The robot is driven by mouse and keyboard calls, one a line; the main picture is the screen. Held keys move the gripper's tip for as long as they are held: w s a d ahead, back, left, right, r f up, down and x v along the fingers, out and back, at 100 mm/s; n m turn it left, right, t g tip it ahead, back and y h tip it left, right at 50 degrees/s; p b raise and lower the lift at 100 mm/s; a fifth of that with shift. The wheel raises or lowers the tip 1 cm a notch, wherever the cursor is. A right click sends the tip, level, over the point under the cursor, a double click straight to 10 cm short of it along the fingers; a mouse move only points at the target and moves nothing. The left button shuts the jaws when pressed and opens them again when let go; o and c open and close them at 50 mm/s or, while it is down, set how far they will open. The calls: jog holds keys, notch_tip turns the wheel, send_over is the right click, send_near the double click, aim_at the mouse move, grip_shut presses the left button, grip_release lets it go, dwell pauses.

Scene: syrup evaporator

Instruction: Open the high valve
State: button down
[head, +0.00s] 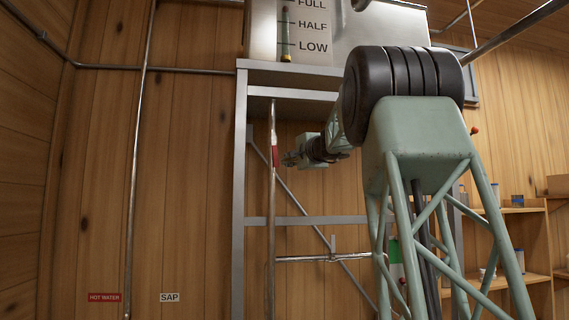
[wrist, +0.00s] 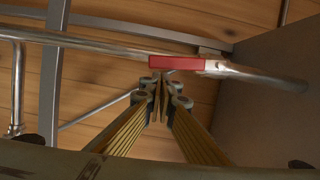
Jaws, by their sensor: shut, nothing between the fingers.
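The high valve has a red lever handle (head: 274,155) on the thin vertical pipe (head: 271,215) below the tank. The handle lies along the pipe. My gripper (head: 287,160) is just right of the handle in the head view, pointing at the pipe. In the wrist view the red handle (wrist: 176,62) lies across the upper middle, along the metal pipe (wrist: 270,78). My gripper (wrist: 162,84) is shut and empty, its fingertips just below the handle in that picture. I cannot tell whether they touch it.
The tank (head: 345,35), with a level gauge, rests on a grey metal frame (head: 241,170). A lower horizontal pipe (head: 315,258) crosses the frame, with a thin diagonal brace behind. Shelves (head: 525,245) with jars stand at the right. Signs mark hot water (head: 105,297) and sap (head: 173,297) at the lower left.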

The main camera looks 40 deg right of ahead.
jog(key=s+b, duration=0.2)
jog(key=s, duration=0.9)
jog(key=shift+a+r, duration=0.35)
jog(key=shift+w, duration=0.1)
dwell(0.5)
